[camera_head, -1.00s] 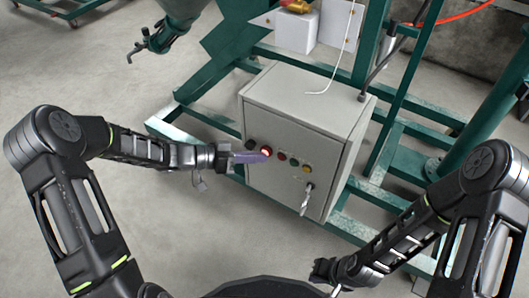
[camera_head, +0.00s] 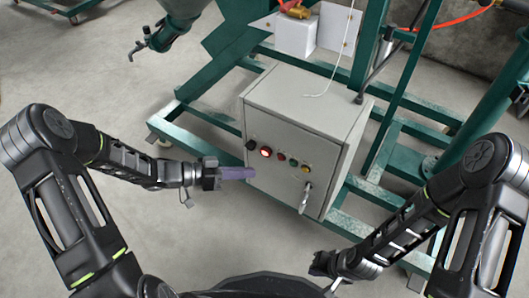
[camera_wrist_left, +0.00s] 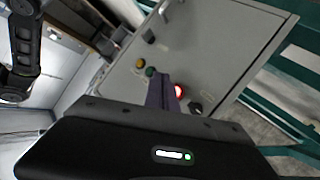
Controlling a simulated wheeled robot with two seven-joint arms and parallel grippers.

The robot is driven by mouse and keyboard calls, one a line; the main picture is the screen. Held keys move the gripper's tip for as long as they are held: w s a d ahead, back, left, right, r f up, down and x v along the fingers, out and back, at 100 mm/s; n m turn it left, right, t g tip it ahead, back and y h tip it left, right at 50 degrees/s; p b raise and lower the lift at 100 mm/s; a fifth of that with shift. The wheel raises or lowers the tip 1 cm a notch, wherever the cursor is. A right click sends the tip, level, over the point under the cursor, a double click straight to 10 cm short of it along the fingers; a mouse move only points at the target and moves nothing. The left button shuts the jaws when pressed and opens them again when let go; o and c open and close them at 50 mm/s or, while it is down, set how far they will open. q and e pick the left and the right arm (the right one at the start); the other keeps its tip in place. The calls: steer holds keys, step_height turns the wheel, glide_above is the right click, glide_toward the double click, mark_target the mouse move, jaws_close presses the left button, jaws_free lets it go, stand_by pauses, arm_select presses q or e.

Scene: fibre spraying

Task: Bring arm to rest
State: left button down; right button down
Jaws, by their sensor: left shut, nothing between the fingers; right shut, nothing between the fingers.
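My left gripper (camera_head: 238,173) is shut and empty, with purple fingers, just in front of and left of the grey control box (camera_head: 300,110). The fingers are apart from the box in the head view. In the left wrist view, the purple fingers (camera_wrist_left: 160,92) point at the box's front panel, beside a lit red button (camera_wrist_left: 179,91). That red button also shows in the head view (camera_head: 266,152). My right gripper (camera_head: 322,266) is shut and empty low at the front right, partly hidden by my own arm.
The box stands on a green metal frame (camera_head: 400,160) with beams and posts behind and to the right. Several knobs and a silver handle (camera_head: 306,197) sit on its front. A green nozzle (camera_head: 138,47) hangs at upper left. The concrete floor (camera_head: 100,85) is open at left.

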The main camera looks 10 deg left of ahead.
stand_by(0.3)
